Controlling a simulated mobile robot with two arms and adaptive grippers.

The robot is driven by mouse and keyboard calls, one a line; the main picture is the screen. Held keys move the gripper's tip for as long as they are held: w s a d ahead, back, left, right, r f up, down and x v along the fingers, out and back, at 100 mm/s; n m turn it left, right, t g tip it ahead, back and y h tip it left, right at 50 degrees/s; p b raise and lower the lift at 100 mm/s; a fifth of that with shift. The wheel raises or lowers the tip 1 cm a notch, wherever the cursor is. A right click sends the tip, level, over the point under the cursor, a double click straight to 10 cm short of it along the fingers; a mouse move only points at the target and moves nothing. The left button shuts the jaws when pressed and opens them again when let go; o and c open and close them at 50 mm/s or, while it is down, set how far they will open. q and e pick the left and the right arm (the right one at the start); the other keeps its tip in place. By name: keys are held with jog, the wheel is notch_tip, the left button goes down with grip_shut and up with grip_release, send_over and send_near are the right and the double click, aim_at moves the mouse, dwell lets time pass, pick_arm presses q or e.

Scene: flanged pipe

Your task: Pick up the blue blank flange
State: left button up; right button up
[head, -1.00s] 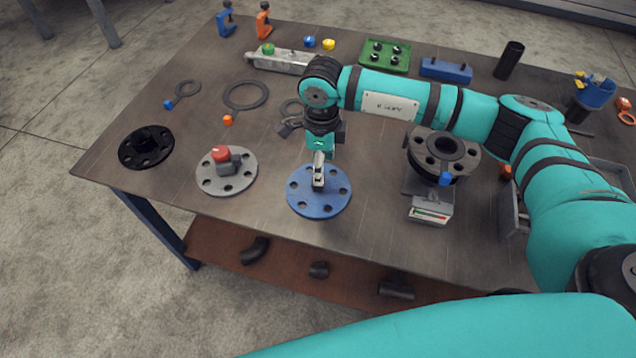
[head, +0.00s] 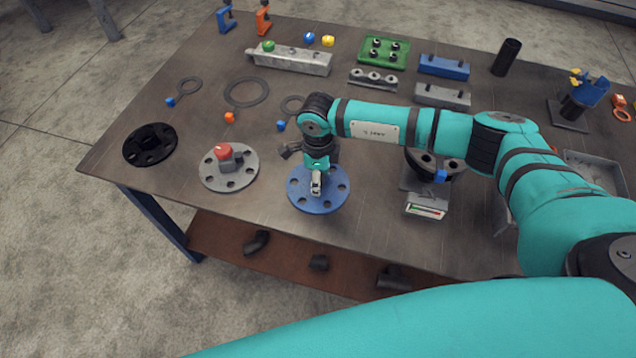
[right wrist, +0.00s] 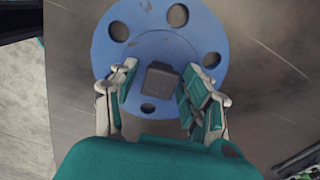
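The blue blank flange (head: 330,201) lies flat on the table near its front edge, a round disc with several bolt holes. A dark square knob (right wrist: 160,82) stands on its middle in the right wrist view, where the blue disc (right wrist: 207,30) fills much of the picture. My right gripper (head: 316,190) is over the flange's middle, pointing down. In the right wrist view its fingers (right wrist: 155,90) are apart, one on each side of the knob, with a gap showing at the left finger. In the head view the gripper hides the knob. My left gripper is not in view.
A grey flange with a red-topped knob (head: 223,153) lies just left of the blue one, and a black flange (head: 151,145) farther left. A pipe stand with a small gauge (head: 426,206) is to the right. Gaskets (head: 246,92) lie behind. The table front is clear.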

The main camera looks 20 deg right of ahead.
grip_shut()
jog(key=shift+r, duration=0.2)
dwell(0.3)
